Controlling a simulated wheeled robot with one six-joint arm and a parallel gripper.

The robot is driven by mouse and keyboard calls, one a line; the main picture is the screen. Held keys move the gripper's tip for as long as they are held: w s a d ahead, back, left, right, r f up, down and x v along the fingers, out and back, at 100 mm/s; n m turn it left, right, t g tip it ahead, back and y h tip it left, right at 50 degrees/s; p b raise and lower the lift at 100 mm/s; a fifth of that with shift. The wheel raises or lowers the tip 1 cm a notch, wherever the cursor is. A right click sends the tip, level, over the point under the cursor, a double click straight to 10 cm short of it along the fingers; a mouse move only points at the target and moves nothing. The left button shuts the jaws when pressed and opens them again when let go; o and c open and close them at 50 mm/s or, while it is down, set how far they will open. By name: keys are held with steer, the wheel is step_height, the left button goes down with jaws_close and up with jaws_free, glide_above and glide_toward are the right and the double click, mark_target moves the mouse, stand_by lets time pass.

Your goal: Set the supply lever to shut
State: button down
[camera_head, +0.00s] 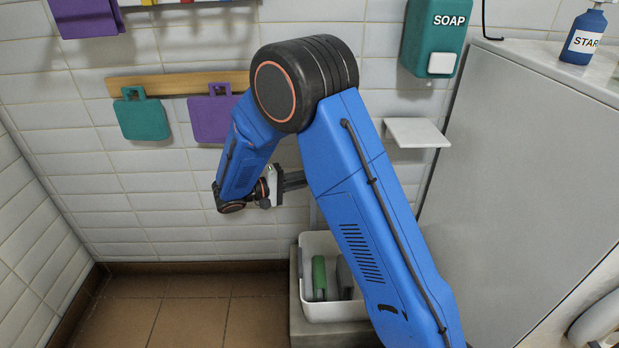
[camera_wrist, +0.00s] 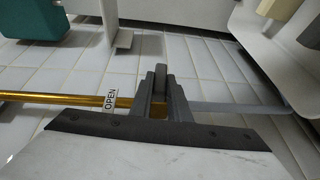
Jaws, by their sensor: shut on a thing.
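The supply lever (camera_wrist: 160,72) shows in the wrist view as a short grey bar between the two dark fingers of my gripper (camera_wrist: 161,84). My gripper is shut on it. A brass pipe (camera_wrist: 60,99) runs to the lever from the left, and a grey pipe (camera_wrist: 235,107) leads away to the right. A small white tag reading OPEN (camera_wrist: 110,99) is on the brass pipe, left of the fingers. In the head view my gripper (camera_head: 296,180) is near the tiled wall; the lever cannot be made out there, and my arm covers part of that area.
A white tub (camera_head: 333,309) with a green item stands below. A small wall shelf (camera_head: 417,132) and a teal soap dispenser (camera_head: 435,38) are to the right, beside a grey cabinet (camera_head: 530,180). Teal (camera_head: 142,117) and purple (camera_head: 211,118) boards hang at left. Floor at lower left is clear.

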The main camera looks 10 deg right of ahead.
steer(key=shift+f+n+h, duration=0.15)
steer(key=shift+n+h, duration=0.15)
steer(key=shift+h, duration=0.3)
steer(key=c, duration=1.7)
jaws_free()
steer(key=s+a, duration=0.1)
steer(key=a, duration=0.4)
steer(key=s+a, duration=0.1)
steer(key=a, duration=0.5)
steer(key=s+a, duration=0.1)
steer(key=a, duration=0.5)
steer(key=shift+s+f, duration=0.1)
steer(key=shift+s, duration=0.1)
